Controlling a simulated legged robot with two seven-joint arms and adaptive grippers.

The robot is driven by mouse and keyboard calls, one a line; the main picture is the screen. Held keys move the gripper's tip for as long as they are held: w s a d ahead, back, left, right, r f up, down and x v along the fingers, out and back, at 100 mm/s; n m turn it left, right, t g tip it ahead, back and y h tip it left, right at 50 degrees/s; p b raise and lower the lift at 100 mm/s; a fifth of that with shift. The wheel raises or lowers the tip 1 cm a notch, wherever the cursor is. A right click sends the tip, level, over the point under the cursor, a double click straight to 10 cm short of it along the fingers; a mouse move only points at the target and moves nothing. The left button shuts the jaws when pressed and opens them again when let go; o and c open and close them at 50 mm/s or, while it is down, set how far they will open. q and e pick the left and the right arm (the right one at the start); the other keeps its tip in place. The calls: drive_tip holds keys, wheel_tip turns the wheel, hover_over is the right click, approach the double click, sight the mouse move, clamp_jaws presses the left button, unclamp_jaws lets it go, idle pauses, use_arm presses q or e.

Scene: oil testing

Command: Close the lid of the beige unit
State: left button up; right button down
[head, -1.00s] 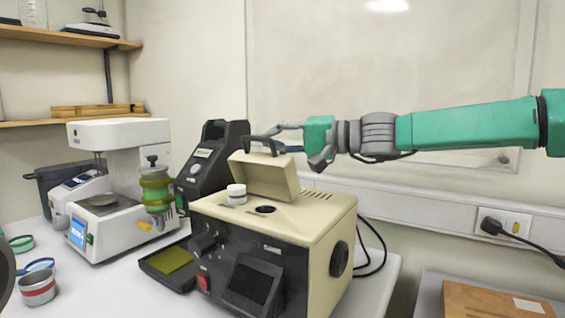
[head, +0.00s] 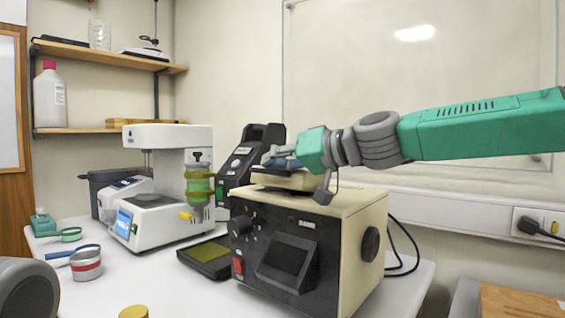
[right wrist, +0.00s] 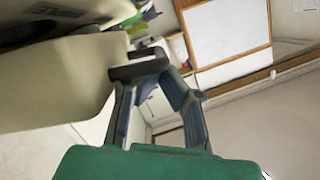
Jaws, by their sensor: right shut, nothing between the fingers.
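The beige unit (head: 362,215) stands on the white table, with a dark front panel. Its lid (head: 290,181) is low over the top, close to flat; the gripper partly hides it, and I cannot tell if it is fully seated. My right gripper (head: 278,160) is shut and empty, just above the lid and seemingly touching it. In the right wrist view the shut fingers (right wrist: 150,68) are beside a large beige surface (right wrist: 60,80), probably the unit.
A black device (head: 240,165) stands behind the unit at left. A white instrument (head: 165,220) with a green-banded cylinder (head: 198,183) is further left. A black tray (head: 208,258) lies by the unit's front left. Cables (head: 408,240) hang at its right.

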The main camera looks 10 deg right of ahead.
sight(270, 177)
drive_tip(key=shift+s+a+f+b, duration=0.15)
drive_tip(key=shift+f+b, duration=0.05)
drive_tip(key=shift+f, duration=0.15)
drive_tip(key=shift+s+a+f+b, duration=0.15)
drive_tip(key=shift+f+b, duration=0.05)
drive_tip(key=shift+f, duration=0.15)
drive_tip(key=shift+s+d+f+n+b, duration=0.2)
drive_tip(key=shift+f+n+b, duration=0.2)
drive_tip(key=shift+f+n, duration=0.1)
drive_tip(key=shift+f, duration=0.1)
drive_tip(key=shift+a+f, duration=0.1)
drive_tip(key=shift+f, duration=0.05)
drive_tip(key=shift+s, duration=0.1)
